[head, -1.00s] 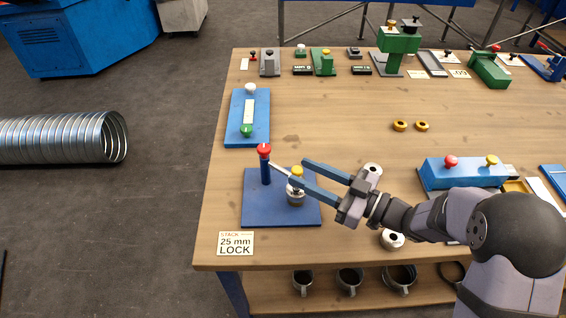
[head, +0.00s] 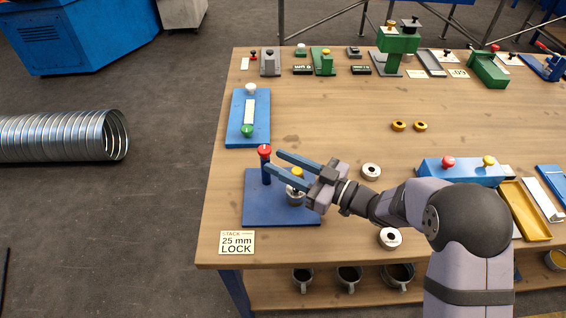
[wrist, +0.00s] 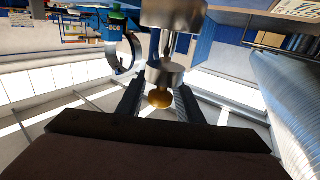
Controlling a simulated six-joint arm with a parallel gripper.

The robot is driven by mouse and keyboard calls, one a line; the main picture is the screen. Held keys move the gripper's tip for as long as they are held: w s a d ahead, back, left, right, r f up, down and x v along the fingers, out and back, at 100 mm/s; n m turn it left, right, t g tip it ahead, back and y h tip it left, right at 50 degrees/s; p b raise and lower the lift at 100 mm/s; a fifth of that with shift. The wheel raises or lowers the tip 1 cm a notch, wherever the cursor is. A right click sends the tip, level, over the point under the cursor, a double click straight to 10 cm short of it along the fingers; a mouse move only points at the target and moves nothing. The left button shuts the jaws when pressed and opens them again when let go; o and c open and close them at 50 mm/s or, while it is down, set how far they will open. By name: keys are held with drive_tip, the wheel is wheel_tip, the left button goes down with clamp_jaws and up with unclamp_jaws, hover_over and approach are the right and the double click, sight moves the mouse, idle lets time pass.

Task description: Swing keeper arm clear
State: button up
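A blue base plate (head: 252,212) lies at the bench's front left corner. A blue post with a red knob (head: 264,150) stands on it. Beside the post is a silver stack (head: 295,198) topped by a yellow knob (head: 298,172). The keeper arm, a thin bar between post and stack, is mostly hidden by my fingers. My gripper (head: 274,160) is open, its blue fingers reaching left above the stack with tips close to the post. In the wrist view the yellow knob (wrist: 160,99) appears between the spread fingers; contact cannot be told.
A card reading "STACK 25 mm LOCK" (head: 237,243) lies in front of the plate. A blue fixture with a green knob (head: 247,131) is behind it. Silver rings (head: 390,238) and brass rings (head: 399,126) lie to the right.

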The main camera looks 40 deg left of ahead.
clamp_jaws()
